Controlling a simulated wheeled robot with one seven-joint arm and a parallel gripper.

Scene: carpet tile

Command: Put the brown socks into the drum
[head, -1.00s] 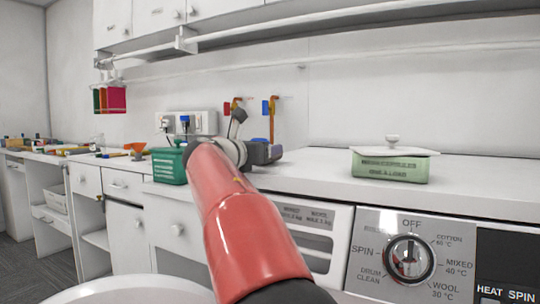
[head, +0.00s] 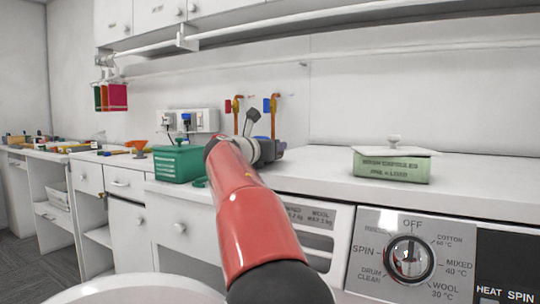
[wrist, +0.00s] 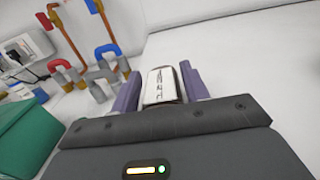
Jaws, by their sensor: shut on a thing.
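My gripper (wrist: 160,88) has its two purple fingers shut on a small white object (wrist: 160,84) with dark marks. I cannot tell what this object is; it does not look like brown socks. In the head view my gripper (head: 272,150) is mostly hidden behind my red arm, over the counter by the wall pipes. No brown socks show in either view. The drum does not show; only the machine's upper front with its control dial (head: 407,260) is in view at the lower right.
A green box (head: 178,163) stands on the counter left of my arm. A pale green lidded box (head: 390,166) stands at the right. Pipes with red and blue taps (head: 268,106) rise at the wall behind my gripper. The counter (head: 318,172) between is clear.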

